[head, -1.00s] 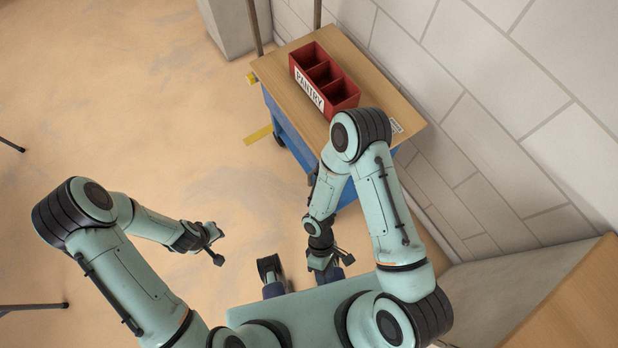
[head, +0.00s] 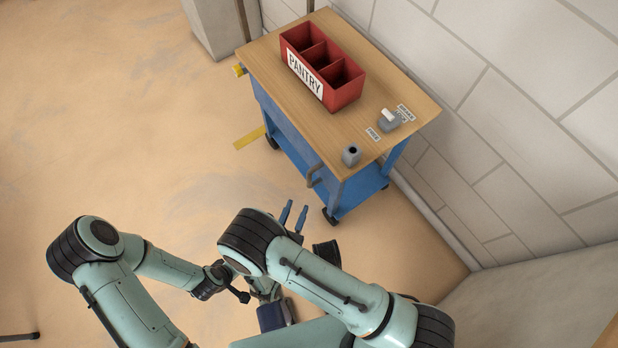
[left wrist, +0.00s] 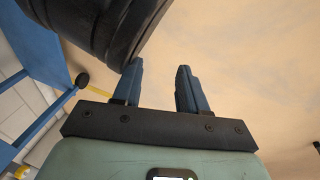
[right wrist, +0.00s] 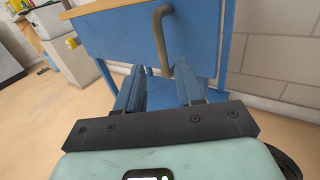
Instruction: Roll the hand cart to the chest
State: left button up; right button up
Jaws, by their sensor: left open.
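The hand cart (head: 262,52) has a wooden top, a blue frame and dark wheels, and stands along the wall. Its bent grey-brown handle (head: 313,180) is at the near end. My right gripper (head: 293,214) is open and empty, its blue fingers pointing toward that end. In the right wrist view the handle (right wrist: 160,35) shows just beyond and between the fingertips, with no grip on it. My left gripper (head: 241,296) is low at left of the right arm; the left wrist view shows its fingers (left wrist: 157,85) apart and empty. I cannot identify the chest.
A red PANTRY box (head: 345,95) with compartments, a small grey bottle-like thing (head: 351,156) and a grey block (head: 389,121) stand on the cart. A block wall (head: 510,100) runs along its right. Yellow floor tape (head: 250,138) lies left. Floor at left is open.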

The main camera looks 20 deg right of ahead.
aim_at(308, 181)
pick_arm(q)
jog(key=shift+g, duration=0.6)
jog(key=s+f, duration=0.1)
jog(key=s+f+b, duration=0.1)
jog(key=s, duration=0.1)
jog(key=shift+s+a+f+b, duration=0.2)
jog(key=shift+a+f+b, duration=0.1)
jog(key=shift+f, duration=0.1)
pick_arm(e)
jog(key=x, duration=1)
jog(key=shift+w+d, duration=0.25)
grip_shut()
